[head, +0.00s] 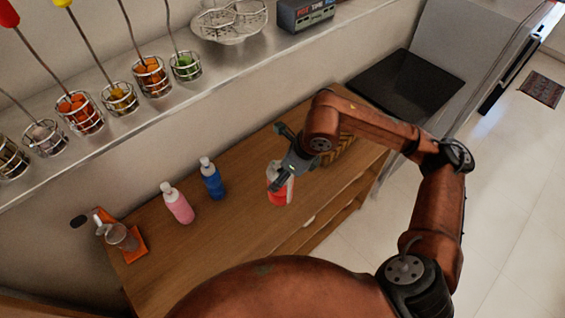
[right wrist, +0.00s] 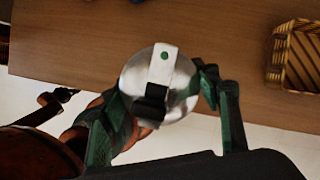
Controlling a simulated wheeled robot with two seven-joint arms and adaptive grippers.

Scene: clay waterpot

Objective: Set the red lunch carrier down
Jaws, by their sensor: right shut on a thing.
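The red lunch carrier (head: 279,196) has a red body and a pale top. In the head view it is at the front part of the wooden counter (head: 240,215), under my right gripper (head: 284,178). In the right wrist view its round silver lid with a pale handle strap (right wrist: 160,85) sits between the green fingers of my right gripper (right wrist: 162,92), which is shut on the carrier. It looks about upright. I cannot tell whether its base touches the counter. My left gripper is not in view.
A blue bottle (head: 212,181) and a pink bottle (head: 177,204) stand left of the carrier. A wicker basket (right wrist: 296,55) is to the right. A clear jug (head: 122,237) on an orange mat (head: 137,250) is at far left. Bare wood lies between.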

